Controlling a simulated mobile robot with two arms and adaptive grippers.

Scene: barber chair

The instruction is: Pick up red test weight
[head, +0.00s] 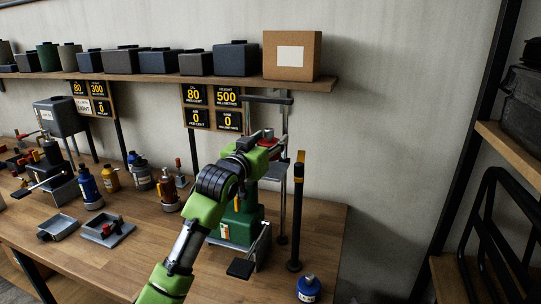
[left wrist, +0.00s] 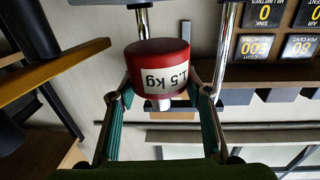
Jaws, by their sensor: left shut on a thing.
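The red test weight (left wrist: 157,52) is a short red cylinder with a white label reading 1.5 kg, shown upside down in the left wrist view. My left gripper (left wrist: 160,95) has its two green fingers on either side of it and is shut on it. In the head view a small part of the red weight (head: 276,150) shows beside my left gripper (head: 266,141), at the upper part of a green test stand (head: 240,224). My wrist hides much of it. I cannot tell whether anything else supports the weight. My right gripper is not in view.
A black-and-yellow post (head: 297,212) stands close to the right of the stand. A wall shelf (head: 170,77) with dark boxes and a cardboard box (head: 291,55) is above. Bottles, including a blue one (head: 89,187), and grey trays (head: 107,231) are on the wooden bench (head: 160,265) at left.

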